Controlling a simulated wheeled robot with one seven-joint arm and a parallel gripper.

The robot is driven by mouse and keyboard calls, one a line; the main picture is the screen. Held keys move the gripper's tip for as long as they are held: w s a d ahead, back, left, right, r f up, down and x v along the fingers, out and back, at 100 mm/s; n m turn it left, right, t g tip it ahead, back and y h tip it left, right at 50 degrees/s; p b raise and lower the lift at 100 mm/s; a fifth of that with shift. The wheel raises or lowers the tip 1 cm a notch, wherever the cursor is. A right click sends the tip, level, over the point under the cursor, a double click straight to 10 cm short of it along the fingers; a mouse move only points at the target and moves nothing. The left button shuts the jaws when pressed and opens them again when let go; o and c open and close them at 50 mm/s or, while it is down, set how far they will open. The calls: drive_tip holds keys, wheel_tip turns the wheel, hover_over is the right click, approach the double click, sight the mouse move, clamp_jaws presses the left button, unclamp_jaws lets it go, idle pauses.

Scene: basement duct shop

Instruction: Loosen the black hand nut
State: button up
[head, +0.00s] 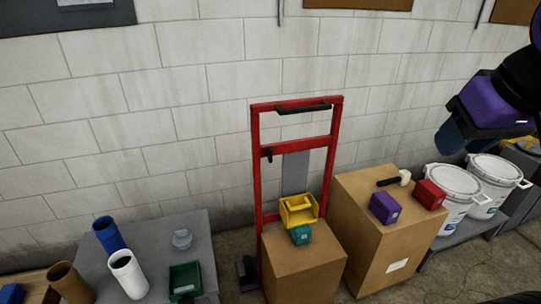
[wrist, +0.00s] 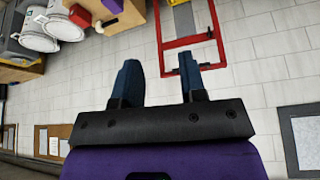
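I cannot make out a black hand nut for certain. A small black fitting (head: 268,155) sits on the left post of the red hand truck (head: 337,125), too small to identify. The hand truck stands against the wall, with a black grip on its top bar; its red frame also shows in the wrist view (wrist: 192,41). My gripper (head: 453,138), with a purple body and blue fingers, is in the air at the upper right, well apart from the truck. In the wrist view my gripper (wrist: 160,75) has its fingers apart with nothing between them.
Cardboard boxes (head: 300,270) (head: 385,245) carry a yellow bin, small coloured boxes and a mallet. White buckets (head: 452,195) stand at right. Space before the wall above is clear.

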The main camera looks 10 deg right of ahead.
sight(271, 152)
drive_tip(key=w+a+f+t+y, duration=0.1)
drive_tip(key=w+a+f+t, duration=0.15)
drive_tip(key=w, duration=0.95)
drive_tip(key=w+a+f+n+t, duration=0.15)
drive_tip(key=w+a+f, duration=0.25)
drive_tip(key=w, duration=0.7)
drive_tip(key=w+a+f+t+y, duration=0.1)
drive_tip(key=w+a+f+t, duration=0.15)
drive_tip(key=w, duration=0.95)
drive_tip(key=w+a+f+t, duration=0.2)
drive_tip(key=w+a+f, duration=0.1)
drive_tip(key=f, duration=0.5)
drive_tip(key=w+a+f+t+y, duration=0.15)
drive_tip(key=a+f, duration=0.25)
drive_tip(key=f, duration=0.4)
drive_tip(key=w+a+f+t, duration=0.2)
drive_tip(key=w+a+f, duration=0.1)
drive_tip(key=f, duration=0.6)
drive_tip(key=shift+n, duration=0.35)
drive_tip(key=w, duration=0.3)
drive_tip(key=w+a, duration=0.1)
drive_tip(key=w, duration=0.3)
drive_tip(key=w+a, duration=0.1)
drive_tip(key=w, duration=0.3)
drive_tip(key=shift+a+r, duration=0.1)
drive_tip(key=c, duration=0.6)
